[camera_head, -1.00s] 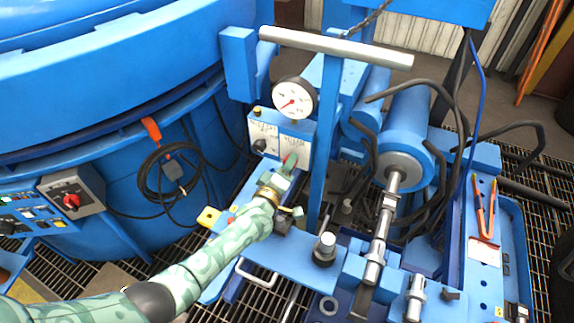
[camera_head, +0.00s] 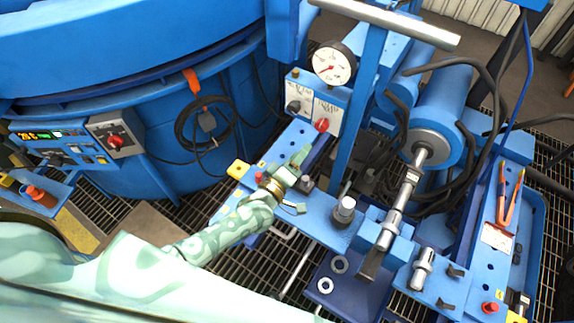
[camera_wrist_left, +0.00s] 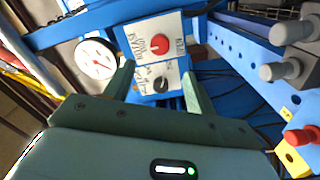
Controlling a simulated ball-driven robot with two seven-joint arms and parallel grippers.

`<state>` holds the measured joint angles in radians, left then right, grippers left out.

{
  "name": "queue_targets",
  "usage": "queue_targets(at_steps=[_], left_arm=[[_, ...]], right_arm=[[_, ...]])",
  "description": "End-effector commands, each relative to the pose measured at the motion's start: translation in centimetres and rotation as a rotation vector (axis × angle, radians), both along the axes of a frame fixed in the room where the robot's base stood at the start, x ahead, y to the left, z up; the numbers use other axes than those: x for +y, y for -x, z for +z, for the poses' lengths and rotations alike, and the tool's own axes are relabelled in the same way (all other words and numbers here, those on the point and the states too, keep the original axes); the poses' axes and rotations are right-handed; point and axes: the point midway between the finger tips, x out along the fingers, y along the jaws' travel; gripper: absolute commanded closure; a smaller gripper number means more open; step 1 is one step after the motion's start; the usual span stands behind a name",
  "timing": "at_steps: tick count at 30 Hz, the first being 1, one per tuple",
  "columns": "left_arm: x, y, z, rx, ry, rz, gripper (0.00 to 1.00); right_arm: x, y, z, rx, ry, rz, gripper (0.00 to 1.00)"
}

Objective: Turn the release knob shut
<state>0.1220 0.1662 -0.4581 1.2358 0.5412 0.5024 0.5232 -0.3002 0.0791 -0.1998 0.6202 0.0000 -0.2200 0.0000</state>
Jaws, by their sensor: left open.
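A small panel of two white plates (camera_head: 314,112) stands below the pressure gauge. It carries a black knob (camera_head: 293,107) and a red knob (camera_head: 322,125). I cannot read surely which is the release knob. In the left wrist view the red knob (camera_wrist_left: 160,40) and the black knob (camera_wrist_left: 161,85) lie ahead, beyond the fingers. My left gripper (camera_head: 303,168) is open and empty, below and in front of the panel, apart from both knobs. In the left wrist view its fingers (camera_wrist_left: 158,72) flank the lower plate. My right gripper is out of view.
The round gauge (camera_head: 334,63) sits above the panel. A blue post with a grey crossbar (camera_head: 390,22) rises just right of it. A metal cylinder post (camera_head: 344,211) stands right of the gripper. The blue furnace wall (camera_head: 130,130) curves on the left, with a coiled black cable.

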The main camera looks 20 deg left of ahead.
Motion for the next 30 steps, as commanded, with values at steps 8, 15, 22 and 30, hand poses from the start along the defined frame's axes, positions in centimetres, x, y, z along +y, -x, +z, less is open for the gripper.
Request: queue_targets(at_steps=[8,15,22,30], left_arm=[[0.9,4.6,0.0,0.000,0.001,0.000,0.44],[1.0,5.3,-0.1,0.000,0.000,0.000,0.44],[1.0,5.2,-0.1,0.000,0.001,0.000,0.44],[1.1,5.7,-1.1,0.023,-0.033,-0.005,0.44]], right_arm=[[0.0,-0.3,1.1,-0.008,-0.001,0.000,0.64],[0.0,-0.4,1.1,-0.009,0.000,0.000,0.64],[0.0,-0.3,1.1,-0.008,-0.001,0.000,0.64],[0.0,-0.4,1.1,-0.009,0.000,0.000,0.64]])
